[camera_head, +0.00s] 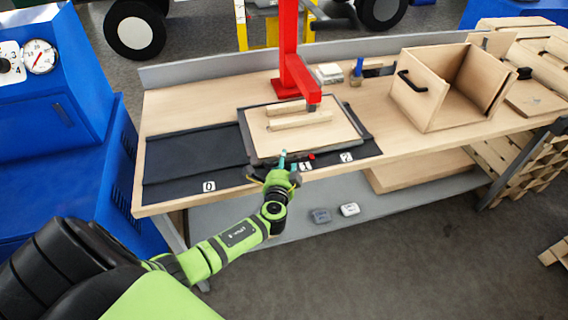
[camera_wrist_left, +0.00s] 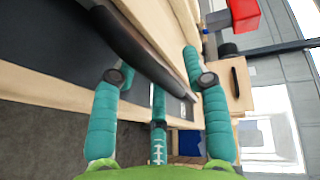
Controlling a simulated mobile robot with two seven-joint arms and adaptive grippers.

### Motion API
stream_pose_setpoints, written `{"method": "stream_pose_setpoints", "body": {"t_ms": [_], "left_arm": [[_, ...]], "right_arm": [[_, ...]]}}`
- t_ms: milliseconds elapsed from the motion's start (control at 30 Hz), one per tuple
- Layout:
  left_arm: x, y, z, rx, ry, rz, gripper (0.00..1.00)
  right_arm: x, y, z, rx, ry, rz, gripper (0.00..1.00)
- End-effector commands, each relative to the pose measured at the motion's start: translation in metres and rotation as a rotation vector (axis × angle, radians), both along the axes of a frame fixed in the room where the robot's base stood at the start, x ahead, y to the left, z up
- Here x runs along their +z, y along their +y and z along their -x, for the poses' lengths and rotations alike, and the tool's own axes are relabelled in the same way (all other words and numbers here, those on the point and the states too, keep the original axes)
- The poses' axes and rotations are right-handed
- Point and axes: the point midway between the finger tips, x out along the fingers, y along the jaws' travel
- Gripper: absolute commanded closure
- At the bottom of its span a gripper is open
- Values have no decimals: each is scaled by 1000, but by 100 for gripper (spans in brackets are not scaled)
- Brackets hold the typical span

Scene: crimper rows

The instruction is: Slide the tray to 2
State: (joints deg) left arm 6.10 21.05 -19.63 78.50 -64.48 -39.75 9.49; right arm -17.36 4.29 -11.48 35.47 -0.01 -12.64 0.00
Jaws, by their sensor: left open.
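The tray (camera_head: 340,132) is a flat wooden board with a dark edge and light wooden pieces (camera_head: 300,121) on it. It lies on a dark strip (camera_head: 195,150) on the workbench. Labels 0 (camera_head: 208,186), a partly hidden middle one (camera_head: 305,167) and 2 (camera_head: 346,157) run along the front. My left gripper (camera_head: 283,160) is at the tray's front edge, near the middle label. In the left wrist view its teal fingers (camera_wrist_left: 155,50) are spread, with a dark bar (camera_wrist_left: 140,45) running between them. Whether they touch it is unclear. My right gripper is not in view.
A red press column (camera_head: 288,45) stands behind the tray, its arm reaching over it. An open wooden box (camera_head: 440,95) with a black handle stands right. A blue item (camera_head: 357,70) stands behind. Two small boxes (camera_head: 335,213) lie on the lower shelf. The strip's left is clear.

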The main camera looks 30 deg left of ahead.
Motion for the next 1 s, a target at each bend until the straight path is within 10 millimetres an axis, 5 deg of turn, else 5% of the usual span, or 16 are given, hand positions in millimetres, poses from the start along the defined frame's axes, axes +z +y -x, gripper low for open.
{"method": "stream_pose_setpoints", "body": {"t_ms": [67,167,200,467,800,1000], "left_arm": [[0,0,0,0,0,0,54],[0,0,0,0,0,0,94],[0,0,0,0,0,0,100],[-2,-5,-6,1,-2,4,100],[-6,-60,-71,1,-6,7,100],[-2,-76,-89,0,-2,1,100]], "right_arm": [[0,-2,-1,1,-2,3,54],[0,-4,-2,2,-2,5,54],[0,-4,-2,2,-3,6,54],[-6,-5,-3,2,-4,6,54],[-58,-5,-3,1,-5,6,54],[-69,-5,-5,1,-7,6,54]]}}
